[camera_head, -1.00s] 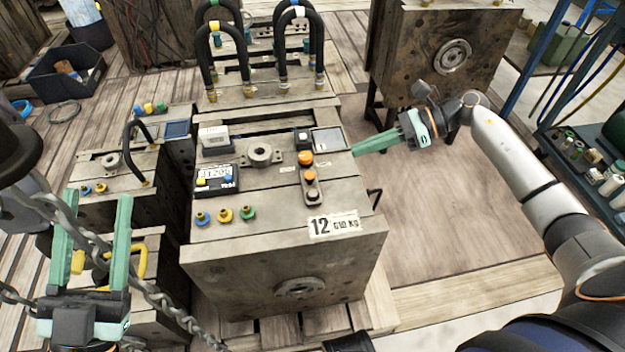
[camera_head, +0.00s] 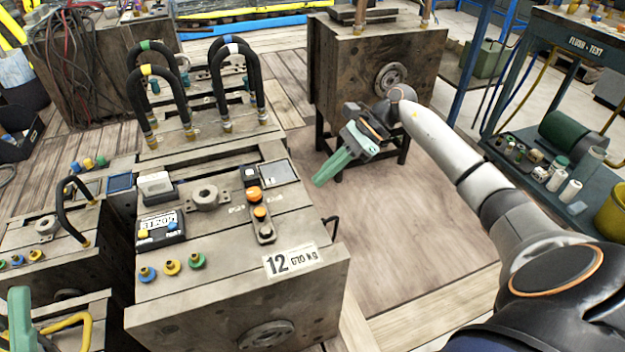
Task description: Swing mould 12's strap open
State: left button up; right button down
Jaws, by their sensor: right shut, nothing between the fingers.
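Mould 12 (camera_head: 215,285) is a worn grey-brown block at the lower centre, with a "12" label (camera_head: 292,261) on its front top edge. Near its right top side lies a short metal strap (camera_head: 265,234) with orange knobs (camera_head: 260,213) along it. It runs front to back and looks flat; whether it is fastened cannot be told. My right gripper (camera_head: 321,180) is shut and empty, above and right of the mould's back right corner, apart from the strap. My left gripper (camera_head: 20,310) shows only as a green finger at the left edge.
Black hoses (camera_head: 235,85) arch up behind the mould's top. A black handle (camera_head: 331,227) sticks out from its right side. Another mould on a stand (camera_head: 350,70) is behind my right gripper. Open wooden floor (camera_head: 400,230) lies to the right.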

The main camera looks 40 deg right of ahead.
aim_at(269, 216)
jog(key=b+x, duration=0.1)
jog(key=x, duration=0.6)
jog(key=shift+a+f, duration=0.25)
jog(key=shift+f, duration=0.1)
jog(key=a, duration=0.1)
jog(key=w+a, duration=0.1)
jog(key=a, duration=0.1)
jog(key=shift+a+b, duration=0.1)
jog(key=shift+b, duration=0.3)
pick_arm(q)
jog(key=shift+d+f, duration=0.15)
jog(key=shift+f, duration=0.95)
pick_arm(e)
jog(key=shift+w+a, duration=0.1)
jog(key=shift+a, duration=0.3)
